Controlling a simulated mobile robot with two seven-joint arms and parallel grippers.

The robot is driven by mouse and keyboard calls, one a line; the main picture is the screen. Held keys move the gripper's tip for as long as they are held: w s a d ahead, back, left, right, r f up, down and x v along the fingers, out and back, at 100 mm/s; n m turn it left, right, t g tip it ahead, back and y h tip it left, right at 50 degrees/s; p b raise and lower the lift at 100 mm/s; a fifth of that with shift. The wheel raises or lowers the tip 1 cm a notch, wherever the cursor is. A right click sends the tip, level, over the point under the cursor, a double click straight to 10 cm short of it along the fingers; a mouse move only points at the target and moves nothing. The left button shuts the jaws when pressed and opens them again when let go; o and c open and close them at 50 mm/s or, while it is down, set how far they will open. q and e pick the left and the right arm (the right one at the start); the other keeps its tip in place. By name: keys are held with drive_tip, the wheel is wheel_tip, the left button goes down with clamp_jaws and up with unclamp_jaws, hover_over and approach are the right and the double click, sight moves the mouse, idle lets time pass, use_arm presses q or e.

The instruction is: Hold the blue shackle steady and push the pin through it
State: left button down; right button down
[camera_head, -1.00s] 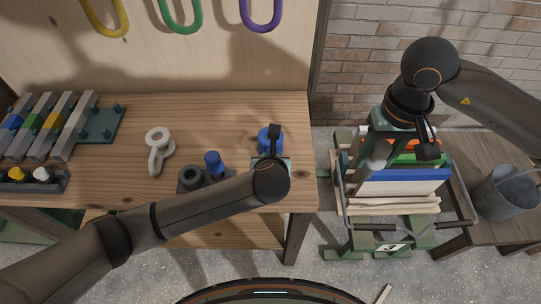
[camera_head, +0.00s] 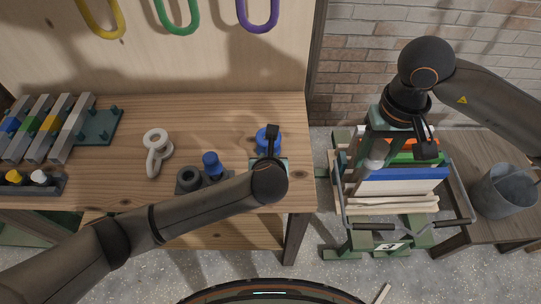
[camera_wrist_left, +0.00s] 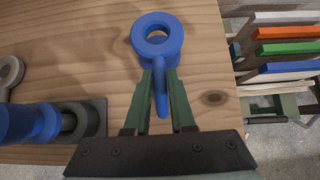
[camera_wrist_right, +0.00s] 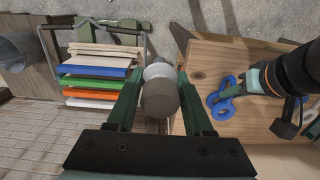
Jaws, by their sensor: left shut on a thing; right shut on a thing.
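The blue shackle (camera_head: 264,140) is at the right end of the wooden table. My left gripper (camera_head: 272,150) is shut on it. In the left wrist view the shackle's round eye (camera_wrist_left: 157,36) faces up and its narrow part runs down between the fingers (camera_wrist_left: 160,95). My right gripper (camera_wrist_right: 158,75) is shut on a grey pin (camera_wrist_right: 160,98) with a paler collar. The pin (camera_head: 374,160) is in the air right of the table, apart from the shackle. The shackle's far side is partly hidden by my left gripper.
A rack of coloured boards (camera_head: 400,187) stands beyond the table's right edge, below my right gripper. A bucket (camera_head: 504,190) is farther right.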

drive_tip(key=w+a, duration=1.6)
drive_tip(key=a, duration=0.4)
drive_tip(key=shift+s+d+f, duration=0.15)
drive_tip(key=shift+f, duration=2.3)
drive_tip(key=shift+f, duration=2.7)
drive_tip(key=shift+f, duration=0.3)
